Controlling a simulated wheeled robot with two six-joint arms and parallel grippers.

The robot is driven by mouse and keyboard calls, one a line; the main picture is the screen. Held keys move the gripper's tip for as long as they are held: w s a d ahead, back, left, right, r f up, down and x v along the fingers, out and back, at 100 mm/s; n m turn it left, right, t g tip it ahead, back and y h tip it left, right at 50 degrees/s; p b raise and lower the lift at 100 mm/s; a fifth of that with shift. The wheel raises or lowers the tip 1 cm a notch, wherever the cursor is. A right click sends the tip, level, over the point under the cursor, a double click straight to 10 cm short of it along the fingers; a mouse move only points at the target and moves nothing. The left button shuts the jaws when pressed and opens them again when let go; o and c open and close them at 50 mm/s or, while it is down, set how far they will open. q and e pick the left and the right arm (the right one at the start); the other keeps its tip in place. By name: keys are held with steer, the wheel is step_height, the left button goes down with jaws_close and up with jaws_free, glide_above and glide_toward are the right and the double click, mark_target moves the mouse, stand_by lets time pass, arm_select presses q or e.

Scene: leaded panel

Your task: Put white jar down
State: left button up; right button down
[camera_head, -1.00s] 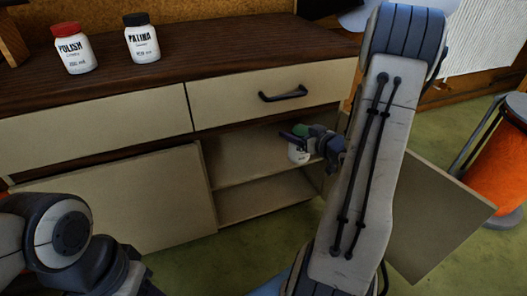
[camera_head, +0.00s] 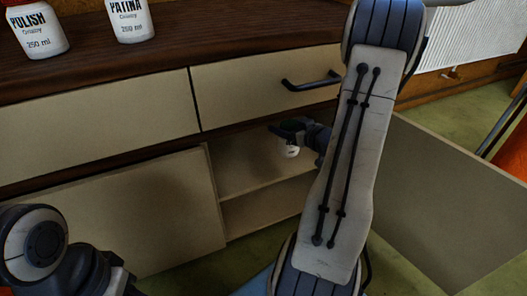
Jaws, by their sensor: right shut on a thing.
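The white jar (camera_head: 290,152) is in my right gripper (camera_head: 288,131), at the open compartment of the cabinet below the drawer. The gripper is shut on it near its dark green lid. Only the lower white part of the jar shows clearly; the fingers cover much of the top. The jar is above the level of the middle shelf (camera_head: 262,184); I cannot tell whether it touches it. My left arm shows at the lower left, but its fingertips are out of view.
The right cabinet door (camera_head: 445,200) stands open beside my right arm. A light panel (camera_head: 120,215) covers the cabinet's left side. A drawer handle (camera_head: 311,82) sticks out above the jar. The polish jar (camera_head: 38,32) and patina jar (camera_head: 131,20) stand on top.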

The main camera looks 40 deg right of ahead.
steer(key=w+a+f+b, duration=0.1)
steer(key=f+b, duration=0.1)
steer(key=w+a+f+b, duration=0.1)
steer(key=w+f+b, duration=0.1)
steer(key=f, duration=0.1)
steer(key=w+a+f+b, duration=0.1)
steer(key=f+b, duration=0.2)
steer(key=shift+w+a, duration=0.25)
steer(key=shift+w, duration=0.1)
arm_select(q)
step_height(320, 180, down, 8)
arm_select(e)
steer(key=shift+r, duration=0.1)
arm_select(q)
steer(key=shift+d, duration=0.1)
